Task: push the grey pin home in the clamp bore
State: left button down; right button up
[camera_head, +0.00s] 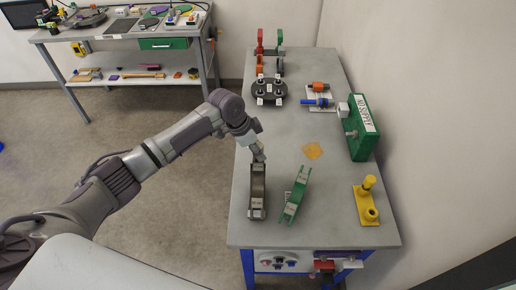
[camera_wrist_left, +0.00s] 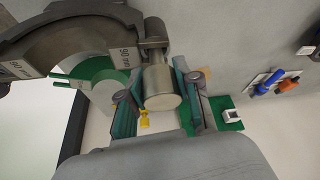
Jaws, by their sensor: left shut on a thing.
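The grey clamp (camera_head: 257,190) is a curved half-shell lying near the front left of the bench. In the left wrist view the clamp (camera_wrist_left: 60,35) shows its arc and a "90 mm" label. My left gripper (camera_head: 259,155) is at the clamp's far end. It is shut on the grey pin (camera_wrist_left: 160,85), a thick metal cylinder between the fingers (camera_wrist_left: 160,104). The pin's far part meets the clamp's end lug, and a good length stands out toward the wrist camera. How deep it sits in the bore is hidden. My right gripper is not in view.
A green clamp (camera_head: 295,194) lies to the right of the grey one. A yellow stand (camera_head: 367,202), a green box (camera_head: 361,128) and an orange patch (camera_head: 312,151) are farther right. A dark round fixture (camera_head: 269,91) stands behind. The bench's left edge is close to the clamp.

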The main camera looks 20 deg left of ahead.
pick_arm(q)
jog(key=shift+f+b, duration=0.45)
jog(key=shift+f, duration=0.4)
jog(key=c, duration=1)
grip_release()
jog(key=shift+s, duration=0.1)
jog(key=shift+c, duration=0.2)
jog(key=o, duration=0.3)
jog(key=shift+f, duration=0.1)
jog(key=shift+r, duration=0.25)
jog(key=v, duration=1.1)
jog(key=shift+a+r, duration=0.1)
jog(key=shift+r, duration=0.25)
